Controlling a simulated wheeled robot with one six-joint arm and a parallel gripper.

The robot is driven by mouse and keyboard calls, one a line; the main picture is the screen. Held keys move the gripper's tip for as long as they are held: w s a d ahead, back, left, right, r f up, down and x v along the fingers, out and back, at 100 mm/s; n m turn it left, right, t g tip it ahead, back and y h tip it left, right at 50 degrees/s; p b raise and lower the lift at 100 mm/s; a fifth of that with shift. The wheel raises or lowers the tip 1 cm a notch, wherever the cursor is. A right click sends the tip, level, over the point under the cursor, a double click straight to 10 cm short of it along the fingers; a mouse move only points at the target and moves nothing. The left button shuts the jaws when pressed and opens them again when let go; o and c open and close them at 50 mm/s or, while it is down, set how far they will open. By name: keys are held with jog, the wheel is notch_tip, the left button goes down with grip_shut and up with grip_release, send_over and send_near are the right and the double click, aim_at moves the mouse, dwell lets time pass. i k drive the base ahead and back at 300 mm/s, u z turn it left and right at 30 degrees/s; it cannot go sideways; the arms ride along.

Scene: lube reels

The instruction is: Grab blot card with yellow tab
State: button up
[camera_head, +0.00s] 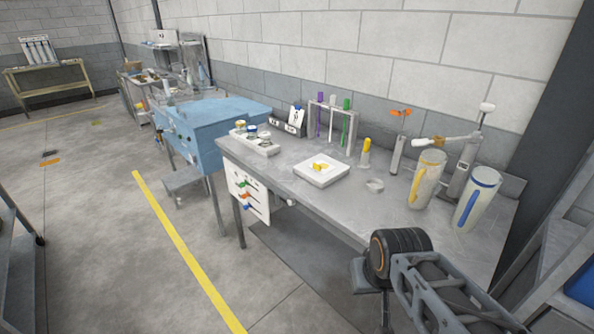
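A small yellow piece (320,166) lies on a flat white square block or tray (318,178) in the middle of the grey bench. I cannot tell at this size whether it is the yellow tab of a blot card. A white card with dark marks (297,115) stands at a dark holder (287,127) near the wall; no yellow tab shows on it. My arm enters at the lower right, in front of the bench. The grey end of my gripper (360,276) shows beside the black joint, well short of the white block. Its fingers are not clear, and I see nothing held.
A rack of coloured tubes (332,127), a yellow-topped bottle (366,154), a ring (374,185) and two large jugs (425,180) (476,197) stand on the bench. A white board with coloured tabs (249,195) hangs at its front left.

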aim_at(322, 164)
jog(key=z, duration=0.05)
jog(key=k, duration=0.5)
jog(key=u, duration=1.1)
jog(key=i, duration=1.6)
jog(key=z, duration=0.85)
jog(key=i, duration=0.7)
jog(key=z, duration=0.85)
